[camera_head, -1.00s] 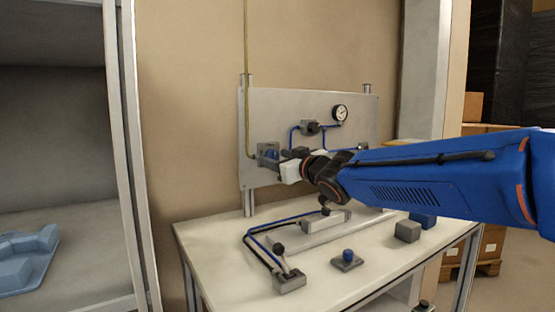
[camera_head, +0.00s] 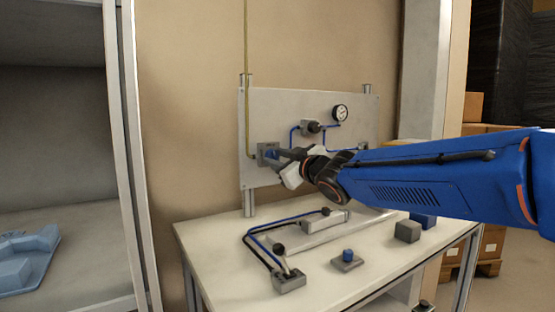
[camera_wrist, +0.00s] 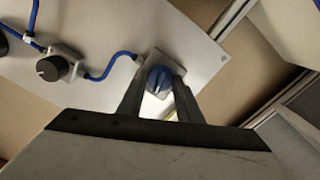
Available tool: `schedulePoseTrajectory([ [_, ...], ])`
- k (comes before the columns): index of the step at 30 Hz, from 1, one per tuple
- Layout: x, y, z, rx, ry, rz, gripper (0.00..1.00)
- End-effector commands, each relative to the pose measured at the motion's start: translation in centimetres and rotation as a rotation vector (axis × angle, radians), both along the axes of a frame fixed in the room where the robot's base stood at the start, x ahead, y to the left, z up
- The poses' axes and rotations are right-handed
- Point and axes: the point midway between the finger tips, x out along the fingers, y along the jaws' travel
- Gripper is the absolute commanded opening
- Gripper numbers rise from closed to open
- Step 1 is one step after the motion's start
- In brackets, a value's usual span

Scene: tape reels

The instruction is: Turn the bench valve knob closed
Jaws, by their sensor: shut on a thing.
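The valve knob is blue and sits on a grey square block on the upright panel (camera_head: 350,105). In the wrist view the knob (camera_wrist: 158,78) is between the fingertips of my gripper (camera_wrist: 160,88), which is shut on it. In the head view the knob (camera_head: 271,154) is small and partly hidden by my gripper (camera_head: 279,157), which reaches in from the right. The gripper looks rolled relative to the panel. A yellow pipe (camera_head: 246,60) comes down to the valve block.
A round gauge (camera_head: 340,113) and a black-knobbed regulator (camera_head: 312,127) are on the panel. The bench top (camera_head: 215,240) below holds a fitting with blue and black hoses (camera_head: 289,282), a small blue-knobbed piece (camera_head: 347,257) and a grey block (camera_head: 407,231). A shelf unit (camera_head: 128,150) stands left.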

Motion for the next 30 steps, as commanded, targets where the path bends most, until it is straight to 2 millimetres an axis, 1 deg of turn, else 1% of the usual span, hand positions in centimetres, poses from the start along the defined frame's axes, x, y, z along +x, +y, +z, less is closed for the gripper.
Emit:
schedulePoseTrajectory([
  [30,-0.02,0.03,-0.17,-0.796,-0.535,0.001,0.10],
])
